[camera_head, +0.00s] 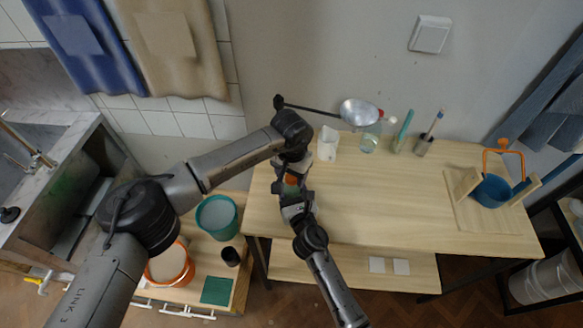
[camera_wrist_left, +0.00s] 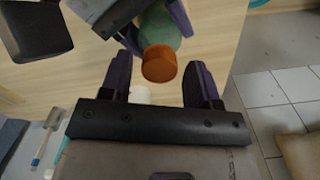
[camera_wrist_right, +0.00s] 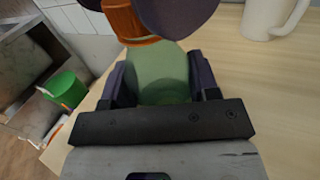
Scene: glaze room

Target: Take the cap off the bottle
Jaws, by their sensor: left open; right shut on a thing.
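A green bottle (camera_wrist_right: 160,75) with an orange cap (camera_wrist_right: 146,50) is in my right gripper's fingers, held above the wooden table (camera_head: 400,200). My right gripper (camera_wrist_right: 160,80) is shut on the bottle's body. In the left wrist view the cap (camera_wrist_left: 159,64) points toward my left gripper (camera_wrist_left: 159,72). The left gripper is open, with its two fingers on either side of the cap and a visible gap on each side. In the head view the cap (camera_head: 292,180) is small and partly hidden between the two grippers; the bottle is mostly covered.
A white mug (camera_head: 327,143) stands near the table's back left; clear bottle (camera_head: 370,141) and tool holders (camera_head: 422,146) are farther right. A blue pot (camera_head: 493,190) sits at the right end. Buckets (camera_head: 217,216) stand on a lower bench at left. The table's middle is clear.

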